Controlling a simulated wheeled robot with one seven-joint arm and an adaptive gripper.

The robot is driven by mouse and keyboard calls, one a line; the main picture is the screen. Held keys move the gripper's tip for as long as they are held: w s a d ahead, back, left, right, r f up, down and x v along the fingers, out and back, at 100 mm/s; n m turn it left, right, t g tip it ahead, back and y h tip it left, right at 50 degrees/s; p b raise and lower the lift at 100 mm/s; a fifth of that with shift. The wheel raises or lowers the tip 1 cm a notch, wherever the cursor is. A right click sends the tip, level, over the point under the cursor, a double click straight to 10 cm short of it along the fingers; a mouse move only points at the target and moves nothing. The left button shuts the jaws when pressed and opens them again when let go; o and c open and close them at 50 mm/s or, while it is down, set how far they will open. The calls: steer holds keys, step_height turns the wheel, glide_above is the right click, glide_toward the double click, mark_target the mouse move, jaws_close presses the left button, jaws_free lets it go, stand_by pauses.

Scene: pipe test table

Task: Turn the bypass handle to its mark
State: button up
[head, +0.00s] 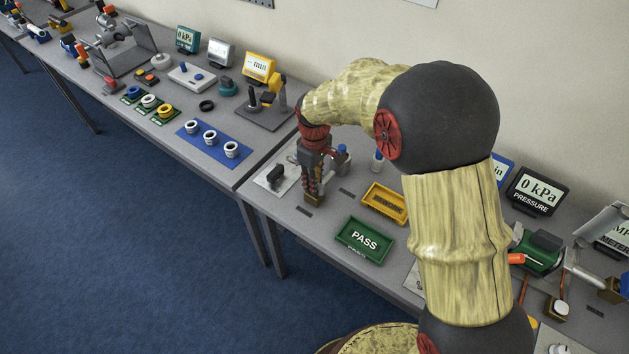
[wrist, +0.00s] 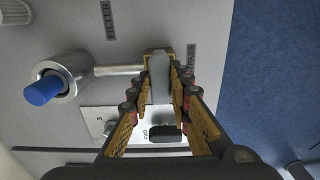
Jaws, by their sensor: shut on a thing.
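The bypass handle (wrist: 159,80) is a pale grey bar between my fingers in the wrist view, beside a dark label that partly reads as BYPASS (wrist: 190,62). My gripper (wrist: 160,76) is shut on the handle, with one finger along each side. In the head view my gripper (head: 314,190) points down at the near edge area of the right table, and its fingers hide the handle there. A thin metal pipe (wrist: 118,70) runs left from the fingertips to a round fitting with a blue cap (wrist: 42,90). I cannot make out the handle's mark.
A plate with a black switch (wrist: 165,133) lies close beside my fingers. It also shows left of my gripper in the head view (head: 275,175). A green PASS tray (head: 364,240) and a yellow tray (head: 385,203) lie to the right. Displays line the back.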

jaws_close()
steer(key=m+p, duration=0.2)
steer(key=m, duration=0.2)
steer(key=shift+r+p, duration=0.15)
steer(key=shift+p, duration=0.25)
steer(key=m+p, duration=0.2)
steer(key=m, duration=0.2)
steer(key=m+p, duration=0.2)
steer(key=m, duration=0.3)
steer(key=m+p, duration=0.1)
steer(key=m, duration=0.3)
steer(key=shift+m, duration=0.4)
steer(key=o, duration=0.7)
jaws_free()
